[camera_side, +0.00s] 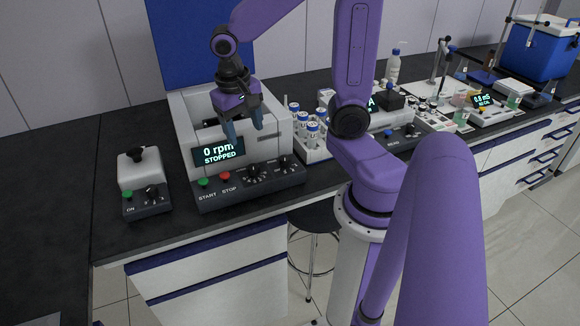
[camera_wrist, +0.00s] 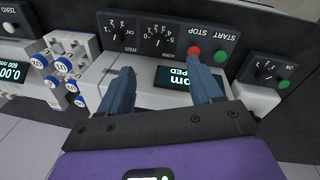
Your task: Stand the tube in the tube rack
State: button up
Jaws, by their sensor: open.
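My gripper (camera_side: 244,137) is open, with its fingers pointing down in front of the centrifuge. Its two blue fingers also show in the wrist view (camera_wrist: 158,68), with nothing between them. A white tube rack (camera_side: 313,154) stands to the right of the centrifuge and holds several tubes (camera_side: 312,132) with blue and white caps. The rack and its tubes (camera_wrist: 62,66) show at the left of the wrist view. No tube shows lying loose, and I cannot tell which tube is the task's one.
The centrifuge (camera_side: 179,118) reads "0 rpm STOPPED"; its control panel (camera_side: 230,188) has green and red buttons. A small white mixer (camera_side: 139,170) stands to its left. More instruments and a bottle (camera_side: 393,68) stand further right. The dark bench (camera_side: 60,190) is clear at the far left.

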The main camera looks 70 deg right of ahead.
jog(key=s+a+n+y, duration=0.2)
jog(key=s+a+n, duration=0.7)
jog(key=s+n, duration=0.5)
jog(key=n, duration=0.4)
jog(key=shift+s+a, duration=0.35)
jog(key=shift+a, duration=0.05)
jog(key=shift+c, duration=0.4)
dwell(0.3)
